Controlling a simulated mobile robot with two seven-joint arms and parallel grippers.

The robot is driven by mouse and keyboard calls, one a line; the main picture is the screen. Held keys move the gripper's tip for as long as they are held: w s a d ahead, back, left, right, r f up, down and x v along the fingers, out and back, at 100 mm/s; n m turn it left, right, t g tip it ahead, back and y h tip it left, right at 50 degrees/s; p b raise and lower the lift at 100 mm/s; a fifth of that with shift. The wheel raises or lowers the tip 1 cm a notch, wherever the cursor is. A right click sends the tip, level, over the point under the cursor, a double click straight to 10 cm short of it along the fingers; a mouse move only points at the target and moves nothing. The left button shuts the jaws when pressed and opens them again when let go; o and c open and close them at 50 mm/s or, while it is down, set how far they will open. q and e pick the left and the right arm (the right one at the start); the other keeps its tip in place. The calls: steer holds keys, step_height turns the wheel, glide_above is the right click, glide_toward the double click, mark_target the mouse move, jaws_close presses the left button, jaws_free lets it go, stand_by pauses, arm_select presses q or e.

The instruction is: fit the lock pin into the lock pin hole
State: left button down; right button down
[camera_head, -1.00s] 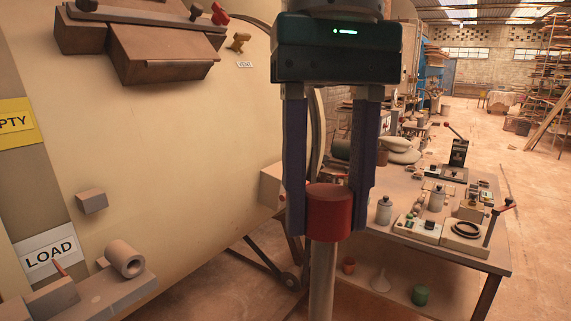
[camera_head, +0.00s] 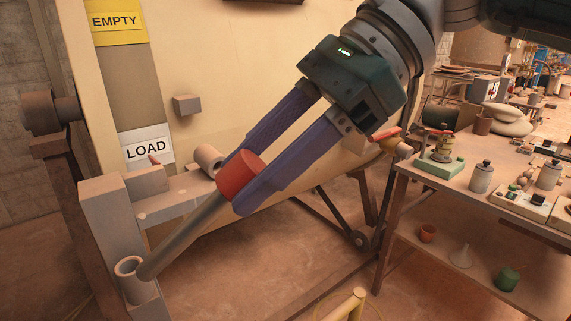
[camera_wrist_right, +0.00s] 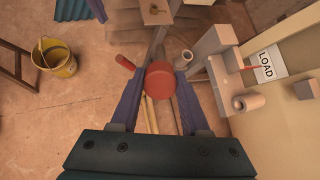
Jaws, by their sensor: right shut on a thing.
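The lock pin has a red cap (camera_head: 239,174) and a long grey shaft (camera_head: 188,235). My right gripper (camera_head: 236,186) is shut on the cap. The shaft slants down to the left in the head view. Its lower end overlaps the right rim of an upright round socket (camera_head: 128,266) on the grey bracket, likely the lock pin hole; I cannot tell whether they touch. The socket's dark opening shows. My left gripper is not in view.
A second grey tube (camera_head: 208,157) sits on the bracket arm below the LOAD label (camera_head: 147,149), close behind the cap. A cluttered workbench (camera_head: 400,170) stands at the right. A yellow bucket (camera_wrist_right: 56,58) is on the floor in the wrist view.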

steer(key=w+d+f+m+t+b, duration=0.1)
steer(key=d+f+m+t+b, duration=0.1)
steer(key=f+m+t+b, duration=0.3)
steer(key=w+d+f+m+t+y+b, duration=0.1)
steer(key=f+m+t+b, duration=0.4)
steer(key=t, duration=0.6)
steer(key=shift+w+d+f+m, duration=0.7)
steer(key=shift+d+m, duration=0.4)
steer(key=shift+m, duration=0.1)
steer(key=shift+s, duration=0.15)
steer(key=b+x, duration=0.1)
steer(key=x, duration=0.4)
steer(key=shift+w+a+r, duration=0.1)
steer(key=shift+w+a, duration=0.15)
steer(key=shift+w, duration=0.05)
